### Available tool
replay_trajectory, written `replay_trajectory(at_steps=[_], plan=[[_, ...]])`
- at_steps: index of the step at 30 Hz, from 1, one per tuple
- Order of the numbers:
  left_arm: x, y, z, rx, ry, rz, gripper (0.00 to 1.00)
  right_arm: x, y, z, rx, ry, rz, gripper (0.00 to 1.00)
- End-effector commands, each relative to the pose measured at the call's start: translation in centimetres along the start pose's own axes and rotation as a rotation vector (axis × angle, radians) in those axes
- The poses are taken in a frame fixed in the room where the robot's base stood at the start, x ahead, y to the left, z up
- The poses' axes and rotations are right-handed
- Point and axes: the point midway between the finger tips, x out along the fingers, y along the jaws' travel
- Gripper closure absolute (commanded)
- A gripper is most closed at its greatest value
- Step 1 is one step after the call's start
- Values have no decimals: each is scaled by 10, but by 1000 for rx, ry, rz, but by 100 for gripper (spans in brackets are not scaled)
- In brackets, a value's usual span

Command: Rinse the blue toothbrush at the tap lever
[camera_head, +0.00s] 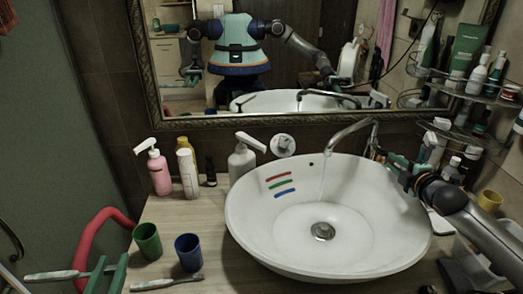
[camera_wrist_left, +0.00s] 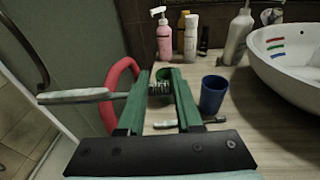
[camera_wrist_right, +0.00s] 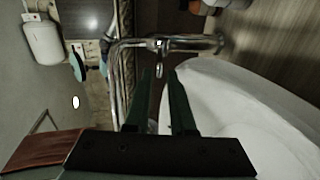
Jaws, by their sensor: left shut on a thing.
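A pale toothbrush (camera_head: 58,275) lies across my left gripper (camera_head: 112,270), which is shut on it left of the cups; its handle (camera_wrist_left: 75,95) sticks out to the left in the left wrist view. I cannot make out a clear blue on it. A second toothbrush (camera_head: 165,283) lies on the counter by the blue cup (camera_head: 188,252). The metal tap (camera_head: 350,130) arches over the white basin (camera_head: 245,225), and a thin stream of water (camera_head: 323,178) falls from it. My right gripper (camera_wrist_right: 160,78) is open and empty beside the tap (camera_wrist_right: 170,44); the lever is hard to make out.
A green cup (camera_head: 147,241) stands near the blue cup. Soap bottles, one pink (camera_head: 158,172), stand at the back left. Red, green and blue stripes (camera_head: 280,184) mark the basin wall. A mirror (camera_head: 270,75) hangs behind; crowded shelves (camera_head: 465,90) are at right.

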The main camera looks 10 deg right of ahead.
Motion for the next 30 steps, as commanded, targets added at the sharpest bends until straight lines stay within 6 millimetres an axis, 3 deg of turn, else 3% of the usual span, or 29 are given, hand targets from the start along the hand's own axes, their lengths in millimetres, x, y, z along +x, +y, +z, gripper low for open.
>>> replay_trajectory(at_steps=[15,30], plan=[[1,0,-4,0,0,0,100,-56,-2,0,-1,0,-4,78],[1,0,-4,0,0,0,100,-70,0,-1,-1,2,0,78]])
